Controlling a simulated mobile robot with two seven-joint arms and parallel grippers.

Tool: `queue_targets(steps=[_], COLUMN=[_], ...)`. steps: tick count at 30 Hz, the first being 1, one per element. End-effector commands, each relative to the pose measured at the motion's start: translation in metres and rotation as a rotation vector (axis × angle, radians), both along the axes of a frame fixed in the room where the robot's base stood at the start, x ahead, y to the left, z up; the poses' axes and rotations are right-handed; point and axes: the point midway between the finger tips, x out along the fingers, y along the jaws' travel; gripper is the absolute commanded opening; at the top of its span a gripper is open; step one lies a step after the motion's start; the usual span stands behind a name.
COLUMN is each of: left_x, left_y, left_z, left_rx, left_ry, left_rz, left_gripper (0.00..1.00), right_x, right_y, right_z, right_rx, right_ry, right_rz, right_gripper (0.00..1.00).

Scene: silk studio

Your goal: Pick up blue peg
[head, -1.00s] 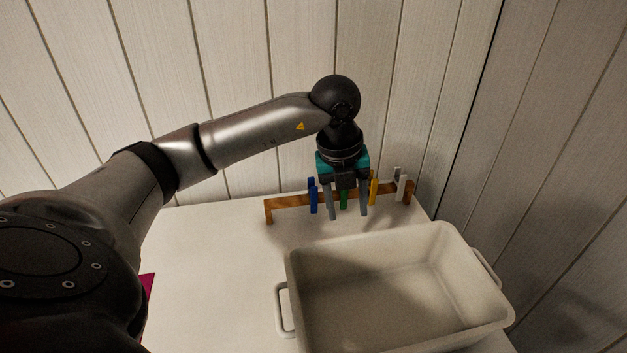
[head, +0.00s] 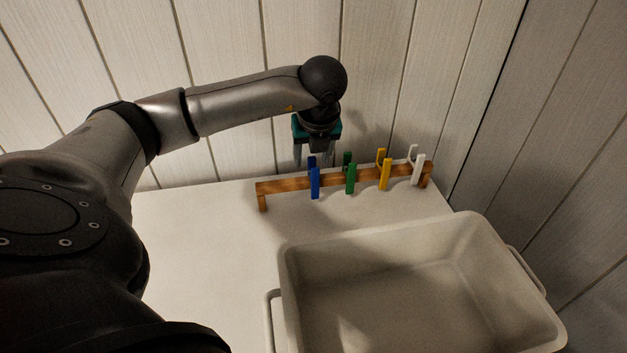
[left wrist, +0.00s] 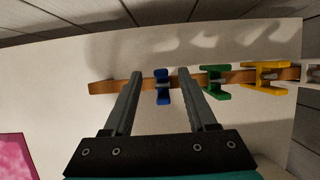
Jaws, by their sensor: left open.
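The blue peg (head: 315,184) is clipped on the wooden rail (head: 284,186), the leftmost of the pegs there. My left gripper (head: 316,160) is open and above the rail, with its fingers reaching down just behind it in the head view. In the left wrist view the blue peg (left wrist: 162,87) shows between the two open fingers (left wrist: 160,75), apart from both. Nothing is in the gripper. My right gripper does not show.
Green (head: 351,179), yellow (head: 385,175) and white (head: 418,170) pegs hang further right on the rail. A large pale bin (head: 290,290) stands in front. The plank wall is close behind. The tabletop (head: 205,240) left of the bin is clear.

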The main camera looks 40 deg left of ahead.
Motion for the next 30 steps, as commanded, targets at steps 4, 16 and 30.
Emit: queue_targets(steps=[4,16,30], left_x=[0.002,0.015,0.018], left_y=[0.002,0.016,0.02], left_z=[-0.007,-0.042,-0.052], left_rx=[0.0,-0.001,-0.001], left_ry=[0.001,0.002,0.001], left_rz=[0.0,-0.001,-0.001], left_gripper=[0.57,0.57,0.55], right_x=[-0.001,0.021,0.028], right_y=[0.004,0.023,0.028], right_z=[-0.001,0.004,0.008], right_rx=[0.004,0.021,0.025], right_ry=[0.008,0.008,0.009], right_rz=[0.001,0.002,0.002], right_gripper=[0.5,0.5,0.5])
